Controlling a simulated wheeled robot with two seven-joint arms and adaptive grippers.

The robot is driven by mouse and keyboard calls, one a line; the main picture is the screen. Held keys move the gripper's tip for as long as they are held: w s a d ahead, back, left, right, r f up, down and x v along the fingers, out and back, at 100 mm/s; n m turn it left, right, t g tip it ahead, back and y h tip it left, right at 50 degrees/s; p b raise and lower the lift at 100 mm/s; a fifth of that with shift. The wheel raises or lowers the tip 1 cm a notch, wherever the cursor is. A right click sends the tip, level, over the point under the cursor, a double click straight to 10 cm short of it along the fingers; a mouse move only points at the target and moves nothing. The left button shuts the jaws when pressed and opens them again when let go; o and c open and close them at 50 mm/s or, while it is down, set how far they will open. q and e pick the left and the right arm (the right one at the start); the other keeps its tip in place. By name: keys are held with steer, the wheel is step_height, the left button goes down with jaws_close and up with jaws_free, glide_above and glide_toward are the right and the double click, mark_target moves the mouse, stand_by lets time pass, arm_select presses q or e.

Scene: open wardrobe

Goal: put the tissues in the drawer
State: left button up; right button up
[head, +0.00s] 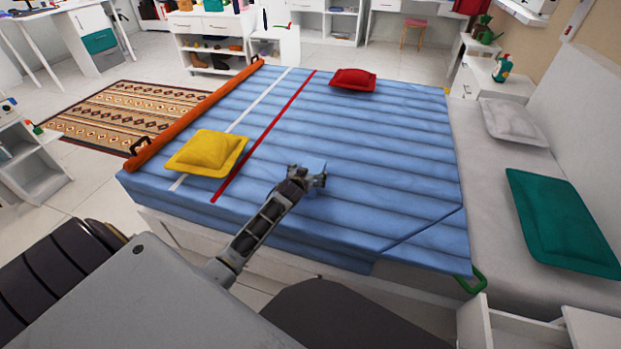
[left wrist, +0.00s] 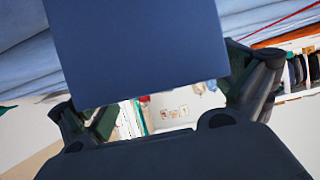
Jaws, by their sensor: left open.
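My left gripper (head: 308,180) is over the blue-covered bed, near the middle of its front part. It is open. A plain blue box (left wrist: 140,50), likely the tissues, fills the upper middle of the left wrist view, between or just beyond the spread fingers (left wrist: 168,98). A small part of the blue box (head: 316,165) shows behind the gripper in the head view, hard to tell from the bedcover. Whether the fingers touch it is unclear. A white drawer (head: 508,328) stands pulled out at the lower right. My right gripper is not in view.
The bed (head: 380,150) carries a yellow cushion (head: 208,152) and a red cushion (head: 353,79). An orange roll (head: 200,112) lies along its left edge. A green handle (head: 474,281) is at its front right corner. A green cushion (head: 562,225) lies at the right.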

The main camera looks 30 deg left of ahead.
arm_select(q)
steer(key=shift+c, duration=0.4)
steer(key=shift+s, duration=0.1)
steer(key=c, duration=1.3)
steer(key=shift+r, duration=0.1)
steer(key=shift+r, duration=0.2)
step_height(320, 180, up, 8)
steer(key=shift+f+p, duration=0.15)
steer(key=shift+p, duration=1.1)
steer(key=shift+r, duration=0.95)
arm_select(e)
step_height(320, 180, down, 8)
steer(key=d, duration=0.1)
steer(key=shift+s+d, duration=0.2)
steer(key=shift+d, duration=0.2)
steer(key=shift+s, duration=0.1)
